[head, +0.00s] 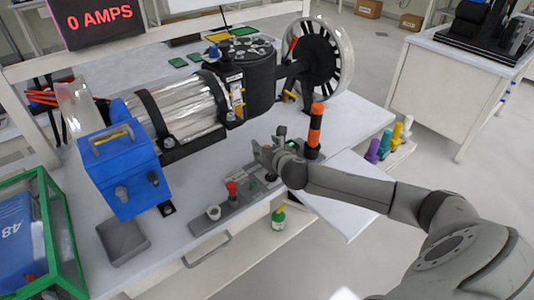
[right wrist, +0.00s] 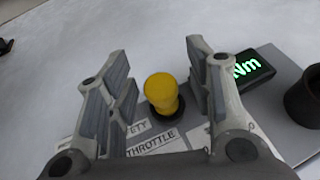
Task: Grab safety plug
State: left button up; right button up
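A yellow plug (right wrist: 162,92) stands upright in a dark round socket on a grey panel (right wrist: 286,92) in the right wrist view. A partly covered label ending in "ETY" and a "THROTTLE" label lie just in front of it. My right gripper (right wrist: 158,60) is open, with one finger on each side of the plug and a visible gap to both. In the head view my right gripper (head: 268,143) is over the grey control panel (head: 203,225) at the table's front edge, and the plug is hidden there. My left gripper is not in view.
A display reading "Nm" (right wrist: 247,69) and a dark cylinder (right wrist: 304,95) are right of the gripper. An orange-black post (head: 315,130) stands close behind my right wrist. A blue box (head: 124,178) stands further left.

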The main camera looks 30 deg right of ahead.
jog(key=c, duration=0.9)
jog(key=shift+c, duration=0.2)
jog(key=shift+r, duration=0.15)
